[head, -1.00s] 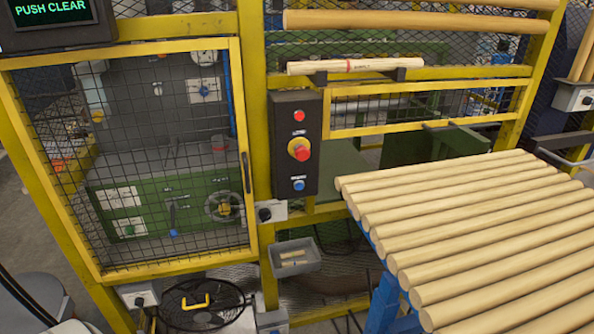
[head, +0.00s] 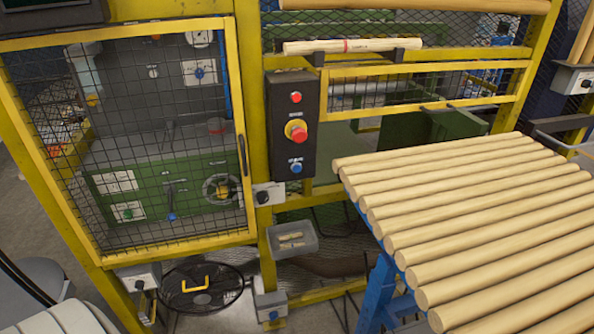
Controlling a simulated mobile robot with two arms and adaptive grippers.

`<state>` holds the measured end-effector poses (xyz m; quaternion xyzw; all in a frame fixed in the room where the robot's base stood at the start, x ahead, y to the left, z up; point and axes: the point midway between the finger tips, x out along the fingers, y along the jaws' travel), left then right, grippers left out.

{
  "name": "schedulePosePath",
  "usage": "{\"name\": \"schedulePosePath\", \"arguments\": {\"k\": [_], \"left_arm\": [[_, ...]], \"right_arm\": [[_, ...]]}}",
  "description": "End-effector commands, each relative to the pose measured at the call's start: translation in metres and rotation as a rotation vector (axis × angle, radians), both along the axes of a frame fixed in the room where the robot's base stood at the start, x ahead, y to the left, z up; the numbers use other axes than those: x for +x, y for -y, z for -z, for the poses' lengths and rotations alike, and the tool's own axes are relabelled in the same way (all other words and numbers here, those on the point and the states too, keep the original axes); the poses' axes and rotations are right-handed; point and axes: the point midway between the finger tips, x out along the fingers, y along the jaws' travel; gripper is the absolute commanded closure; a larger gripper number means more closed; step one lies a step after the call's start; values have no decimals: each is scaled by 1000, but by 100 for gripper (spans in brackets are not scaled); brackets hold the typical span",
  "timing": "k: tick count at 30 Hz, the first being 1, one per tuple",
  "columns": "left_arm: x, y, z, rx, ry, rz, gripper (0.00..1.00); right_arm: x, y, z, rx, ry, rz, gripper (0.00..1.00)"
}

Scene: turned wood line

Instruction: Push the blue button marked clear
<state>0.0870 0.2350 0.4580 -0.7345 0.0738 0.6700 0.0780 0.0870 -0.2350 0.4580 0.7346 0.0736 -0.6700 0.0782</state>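A black control box (head: 293,124) is mounted on the yellow post right of the mesh door. It carries a red button (head: 296,97) at the top, a red mushroom knob on a yellow collar (head: 296,131) in the middle, and a blue button (head: 296,168) at the bottom. A small label sits just above the blue button, too small to read. Nothing covers the box. Neither of my grippers shows in the head view.
A yellow-framed mesh door (head: 241,155) stands closed at the left. A rack of turned wooden rods (head: 470,215) on blue legs (head: 382,292) fills the right. A grey bin (head: 292,243) hangs below the box. A round black mesh cover (head: 200,288) lies low at the left.

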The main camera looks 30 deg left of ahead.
Motion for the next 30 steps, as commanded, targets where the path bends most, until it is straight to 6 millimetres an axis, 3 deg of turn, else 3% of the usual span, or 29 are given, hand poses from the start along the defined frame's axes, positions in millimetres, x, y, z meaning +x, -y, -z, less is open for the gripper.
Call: {"name": "schedulePosePath", "arguments": {"k": [4, 30], "left_arm": [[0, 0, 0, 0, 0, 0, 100], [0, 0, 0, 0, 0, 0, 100]], "right_arm": [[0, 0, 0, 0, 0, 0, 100], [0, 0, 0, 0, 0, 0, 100]]}}
